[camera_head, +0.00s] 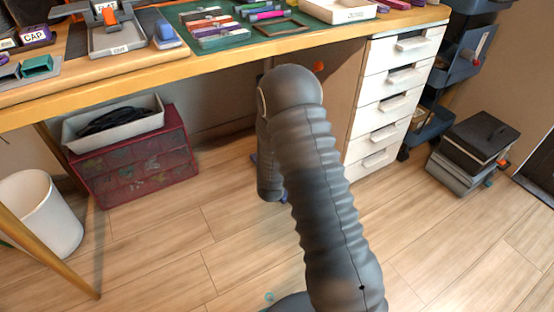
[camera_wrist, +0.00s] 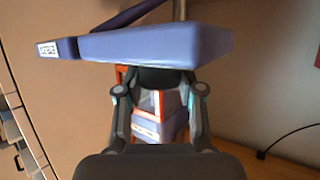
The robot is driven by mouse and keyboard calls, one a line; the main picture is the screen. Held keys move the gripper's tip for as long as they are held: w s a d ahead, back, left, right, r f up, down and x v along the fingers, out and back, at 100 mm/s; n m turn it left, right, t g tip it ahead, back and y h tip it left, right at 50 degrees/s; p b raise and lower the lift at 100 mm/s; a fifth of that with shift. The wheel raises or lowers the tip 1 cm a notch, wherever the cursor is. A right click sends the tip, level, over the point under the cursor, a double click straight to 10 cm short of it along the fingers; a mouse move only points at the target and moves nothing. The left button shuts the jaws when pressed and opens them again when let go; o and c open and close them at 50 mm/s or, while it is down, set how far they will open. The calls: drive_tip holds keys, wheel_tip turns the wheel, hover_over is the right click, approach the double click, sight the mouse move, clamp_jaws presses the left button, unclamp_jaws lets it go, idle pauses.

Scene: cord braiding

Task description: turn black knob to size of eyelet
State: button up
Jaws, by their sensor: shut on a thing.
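In the wrist view, a black knob (camera_wrist: 163,78) sits under a long purple bar (camera_wrist: 155,45) with a small white label at its left end. My gripper (camera_wrist: 160,92) has a finger on each side of the knob and is shut on it. Below the knob, between the fingers, is an orange-framed part (camera_wrist: 147,102) above a purple block (camera_wrist: 150,133). My fingers and wrist partly cover these parts. Any size marks on the knob are not readable. No eyelet can be made out. In the head view my own arm hides the gripper and the knob.
In the head view, a wooden desk (camera_head: 270,53) holds a green mat and tools. A white drawer unit (camera_head: 385,108), a red drawer box (camera_head: 135,170) and a white bin (camera_head: 45,215) stand below. The floor in front is clear. A black cable (camera_wrist: 285,139) lies right in the wrist view.

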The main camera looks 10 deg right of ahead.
drive_tip(key=o, duration=1.2)
drive_tip(key=shift+c, duration=0.2)
drive_tip(key=v, duration=1.2)
drive_tip(key=shift+f, duration=0.1)
